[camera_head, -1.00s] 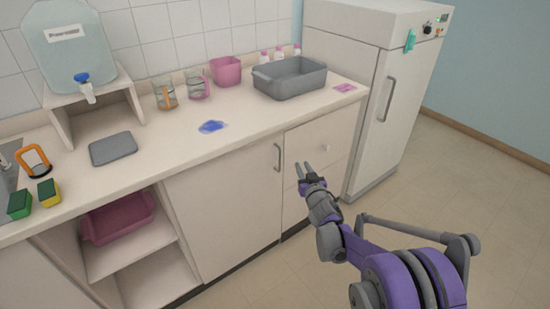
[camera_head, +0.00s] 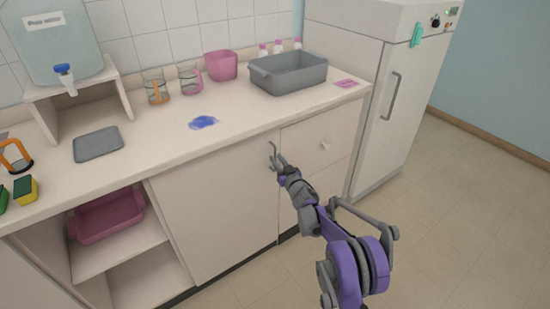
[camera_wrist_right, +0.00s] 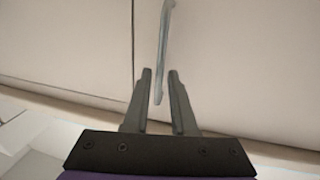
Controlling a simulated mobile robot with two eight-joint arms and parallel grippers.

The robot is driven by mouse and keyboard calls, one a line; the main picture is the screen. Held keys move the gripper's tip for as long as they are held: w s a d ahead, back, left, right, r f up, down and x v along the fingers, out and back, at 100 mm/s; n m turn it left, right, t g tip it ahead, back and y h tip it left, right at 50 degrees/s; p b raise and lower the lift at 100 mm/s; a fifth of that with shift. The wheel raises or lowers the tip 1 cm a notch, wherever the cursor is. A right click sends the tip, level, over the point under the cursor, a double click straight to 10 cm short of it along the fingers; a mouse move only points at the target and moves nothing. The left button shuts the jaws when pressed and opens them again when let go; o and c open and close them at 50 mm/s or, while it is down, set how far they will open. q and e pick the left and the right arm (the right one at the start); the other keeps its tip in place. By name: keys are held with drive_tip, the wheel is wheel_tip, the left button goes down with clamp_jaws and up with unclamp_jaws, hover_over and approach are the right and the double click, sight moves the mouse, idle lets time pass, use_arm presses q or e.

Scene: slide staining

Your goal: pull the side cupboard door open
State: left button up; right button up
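The side cupboard door (camera_head: 215,215) is a cream panel below the counter, and it looks shut. Its grey bar handle (camera_wrist_right: 164,45) stands upright in the right wrist view; in the head view it is hard to separate from my fingers. My right gripper (camera_head: 275,160) is at the door's upper right edge, at the handle. In the right wrist view the gripper (camera_wrist_right: 160,74) has its fingers apart, with the handle's lower end showing in the gap between them. I cannot tell whether either finger touches the handle. My left gripper is out of view.
A white fridge-like cabinet (camera_head: 392,125) stands further right. The counter (camera_head: 235,120) above carries a grey basin (camera_head: 288,76) and a blue spill (camera_head: 203,122). Open shelves hold a pink tub (camera_head: 108,216). Floor in front is clear.

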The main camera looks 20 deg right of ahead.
drive_tip(key=shift+w+a, duration=0.2)
drive_tip(key=shift+w, duration=1)
clamp_jaws()
idle(0.6)
